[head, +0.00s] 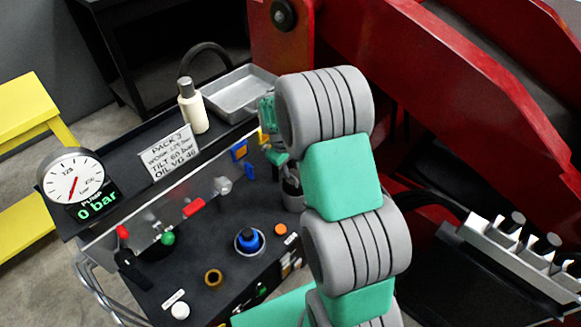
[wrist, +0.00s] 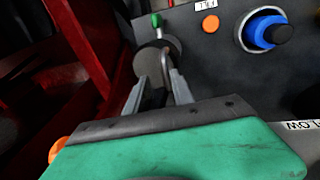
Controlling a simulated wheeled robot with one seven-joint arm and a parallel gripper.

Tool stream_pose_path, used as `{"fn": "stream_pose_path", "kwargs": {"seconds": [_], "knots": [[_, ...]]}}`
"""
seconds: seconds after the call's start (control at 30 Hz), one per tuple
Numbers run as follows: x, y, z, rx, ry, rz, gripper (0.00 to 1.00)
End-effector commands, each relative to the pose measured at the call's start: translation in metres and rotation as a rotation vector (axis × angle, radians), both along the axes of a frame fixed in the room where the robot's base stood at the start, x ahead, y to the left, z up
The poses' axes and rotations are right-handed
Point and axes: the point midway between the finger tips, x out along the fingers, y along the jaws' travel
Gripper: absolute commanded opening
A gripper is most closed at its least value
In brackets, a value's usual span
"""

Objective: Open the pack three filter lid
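The pack three bench (head: 215,260) stands in the head view, with a "PACK 3" card (head: 168,150) at its back. A grey round lid (wrist: 158,48) with a thin upright bar handle (wrist: 166,68) shows in the wrist view, which I take to be the filter lid. Its dark cylindrical body (head: 292,193) is partly hidden behind my arm in the head view. My gripper (wrist: 158,80) is at the lid, its two fingers apart on either side of the bar. A gap shows beside the left finger; contact on the right is unclear. The lid looks seated.
A blue knob (head: 249,240) and an orange button (head: 281,229) are near the lid. A gauge (head: 73,183) reads 0 bar. A white bottle (head: 192,106) and metal tray (head: 232,92) stand behind. The red machine frame (head: 430,75) is close on the right.

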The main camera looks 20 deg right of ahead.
Motion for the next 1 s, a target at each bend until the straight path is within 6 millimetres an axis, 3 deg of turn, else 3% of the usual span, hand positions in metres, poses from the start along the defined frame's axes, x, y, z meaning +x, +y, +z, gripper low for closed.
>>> {"fn": "stream_pose_path", "kwargs": {"seconds": [0.37, 0.73, 1.0], "knots": [[0.0, 0.001, 0.003, 0.0, -0.001, 0.001, 0.33], [-0.004, 0.012, 0.068, 0.0, -0.003, 0.002, 0.33], [-0.005, 0.014, 0.077, 0.0, 0.0, 0.0, 0.33]]}}
